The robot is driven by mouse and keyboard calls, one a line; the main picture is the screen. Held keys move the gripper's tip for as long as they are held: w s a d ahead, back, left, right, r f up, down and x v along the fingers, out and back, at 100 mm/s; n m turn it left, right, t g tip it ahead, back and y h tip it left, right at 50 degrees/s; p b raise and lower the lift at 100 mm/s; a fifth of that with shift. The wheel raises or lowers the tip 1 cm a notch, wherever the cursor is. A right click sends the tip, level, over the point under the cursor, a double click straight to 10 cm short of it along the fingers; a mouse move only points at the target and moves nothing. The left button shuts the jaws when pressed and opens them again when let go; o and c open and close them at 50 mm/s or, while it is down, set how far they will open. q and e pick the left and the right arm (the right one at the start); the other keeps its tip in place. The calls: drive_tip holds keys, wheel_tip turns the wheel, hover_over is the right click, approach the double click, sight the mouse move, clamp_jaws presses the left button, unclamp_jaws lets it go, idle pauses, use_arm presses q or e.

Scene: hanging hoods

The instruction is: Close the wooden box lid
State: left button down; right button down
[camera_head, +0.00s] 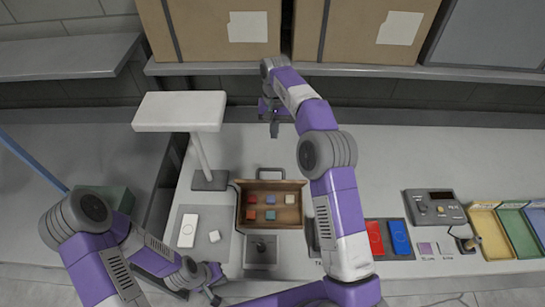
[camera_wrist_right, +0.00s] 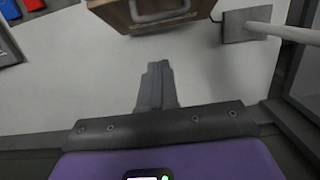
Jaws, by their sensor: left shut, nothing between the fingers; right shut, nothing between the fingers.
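The wooden box (camera_head: 240,218) stands on the counter in the head view, open towards me, with several small coloured blocks inside. Its lid (camera_head: 270,185) is raised at the far side, with a grey handle (camera_head: 270,171) on its far edge. The lid's wood (camera_wrist_right: 125,14) and handle also show at the top of the right wrist view. My right gripper (camera_head: 274,130) is shut and empty, beyond the box and apart from the handle; its fingers show in the wrist view (camera_wrist_right: 157,70). My left gripper (camera_head: 214,294) is shut and empty, near the counter's front edge, left of the box.
A white-topped lamp (camera_head: 180,110) stands left behind the box. A white device (camera_head: 188,230) lies left of it. Red (camera_head: 375,237) and blue (camera_head: 400,237) items, a control box (camera_head: 435,207) and coloured trays (camera_head: 490,232) are at right. The counter behind the box is clear.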

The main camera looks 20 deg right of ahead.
drive_tip(key=s+a+f, duration=0.1)
drive_tip(key=s+f, duration=0.2)
drive_tip(key=f, duration=0.7)
drive_tip(key=shift+s+a, duration=0.15)
drive_tip(key=shift+s, duration=0.15)
